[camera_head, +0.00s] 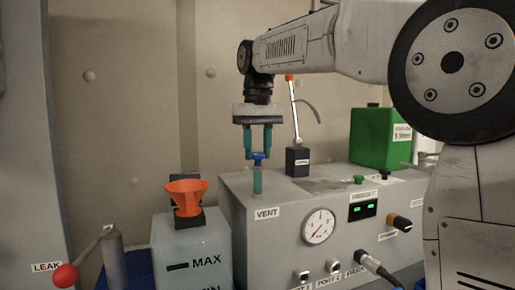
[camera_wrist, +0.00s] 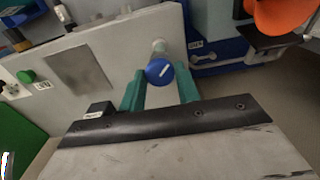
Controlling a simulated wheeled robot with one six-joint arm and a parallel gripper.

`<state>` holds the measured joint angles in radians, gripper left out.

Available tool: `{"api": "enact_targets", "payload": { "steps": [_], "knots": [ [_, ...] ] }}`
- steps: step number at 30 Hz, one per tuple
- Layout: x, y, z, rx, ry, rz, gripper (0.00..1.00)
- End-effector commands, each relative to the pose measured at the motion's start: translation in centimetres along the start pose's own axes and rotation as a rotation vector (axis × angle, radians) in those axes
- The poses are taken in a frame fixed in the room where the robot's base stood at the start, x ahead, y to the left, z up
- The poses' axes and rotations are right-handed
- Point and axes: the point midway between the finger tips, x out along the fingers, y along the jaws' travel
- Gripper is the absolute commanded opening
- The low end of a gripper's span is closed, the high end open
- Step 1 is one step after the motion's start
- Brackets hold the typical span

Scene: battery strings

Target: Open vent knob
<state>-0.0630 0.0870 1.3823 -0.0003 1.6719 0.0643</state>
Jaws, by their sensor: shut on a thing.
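In the wrist view the knob (camera_wrist: 159,71) shows as a round blue cap with a white mark, between the fingertips (camera_wrist: 163,84). The fingers are shut on the knob. The exact contact is partly hidden.
An orange funnel (camera_head: 187,196) stands on a tank marked MAX at the left. A red-tipped lever (camera_head: 294,110) rises close to the right of my gripper. A green canister (camera_head: 379,137) stands at the cabinet's back right. A gauge (camera_head: 318,226) is on the cabinet front.

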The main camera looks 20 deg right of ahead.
Motion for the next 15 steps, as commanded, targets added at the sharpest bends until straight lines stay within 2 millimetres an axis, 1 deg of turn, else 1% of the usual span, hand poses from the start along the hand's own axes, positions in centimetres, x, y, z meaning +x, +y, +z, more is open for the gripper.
{"api": "enact_targets", "payload": {
  "steps": [15],
  "knots": [
    [0.02,-0.04,0.05,0.479,-0.002,0.0,0.09]
  ]
}}
